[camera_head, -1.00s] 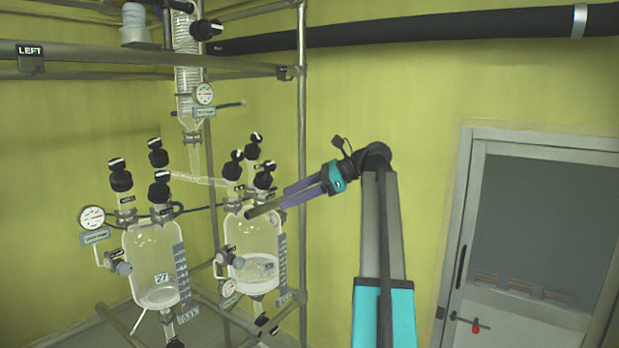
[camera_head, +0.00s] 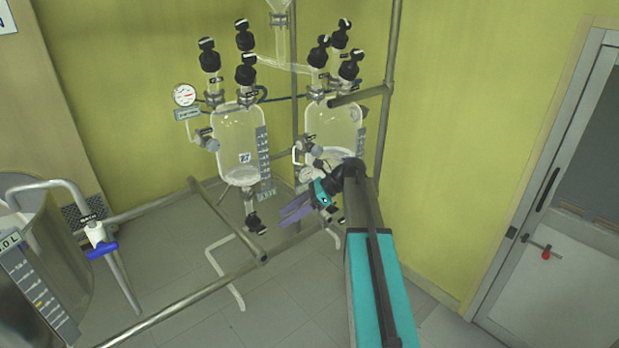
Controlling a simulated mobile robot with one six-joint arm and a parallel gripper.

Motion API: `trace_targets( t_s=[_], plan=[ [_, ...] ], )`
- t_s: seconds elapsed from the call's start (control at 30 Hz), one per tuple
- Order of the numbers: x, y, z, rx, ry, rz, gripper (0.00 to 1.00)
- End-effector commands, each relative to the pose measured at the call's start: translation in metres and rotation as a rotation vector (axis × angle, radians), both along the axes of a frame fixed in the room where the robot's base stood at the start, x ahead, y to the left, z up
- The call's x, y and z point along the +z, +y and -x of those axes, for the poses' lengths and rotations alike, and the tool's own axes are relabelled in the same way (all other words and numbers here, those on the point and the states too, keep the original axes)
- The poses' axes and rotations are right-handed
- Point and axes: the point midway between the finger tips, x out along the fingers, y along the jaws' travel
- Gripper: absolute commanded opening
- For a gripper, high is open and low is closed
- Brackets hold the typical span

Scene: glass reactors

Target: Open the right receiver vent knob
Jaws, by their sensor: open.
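The right glass receiver (camera_head: 335,118) hangs on the frame in the corner, with a little clear liquid inside. Black knobs with white-marked tops stand above it: one at the left (camera_head: 322,45), one at the back (camera_head: 342,27) and one at the front right (camera_head: 350,68). Their labels are too small to read, so I cannot tell which is the vent knob. My gripper (camera_head: 285,216) is open and empty, its purple fingers pointing left, low in the picture below the receiver and well apart from the knobs. My arm hides the receiver's lower part.
The left receiver (camera_head: 238,140) stands alongside, with its own knobs and a gauge (camera_head: 185,95). A metal rail (camera_head: 180,293) crosses the front left. A steel vessel (camera_head: 60,265) with a blue-handled valve (camera_head: 101,250) stands at left. A door (camera_head: 560,180) is at right.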

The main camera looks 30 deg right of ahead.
Motion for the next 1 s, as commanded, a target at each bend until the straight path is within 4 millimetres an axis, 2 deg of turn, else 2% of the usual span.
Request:
trace_targets(
  t_s=[0.03,0.1,0.27,0.47,0.7,0.87,1.0],
  plan=[
    [-0.024,0.017,0.006,0.025,0.018,0.005,0.57],
    [-0.051,0.035,0.013,0.057,0.036,0.016,0.57],
    [-0.112,0.075,0.035,0.136,0.07,0.048,0.57],
    [-0.185,0.121,0.073,0.25,0.1,0.095,0.57],
    [-0.266,0.166,0.132,0.409,0.118,0.162,0.57],
    [-0.314,0.189,0.18,0.536,0.118,0.209,0.57],
    [-0.353,0.202,0.225,0.661,0.105,0.249,0.57]
  ],
)
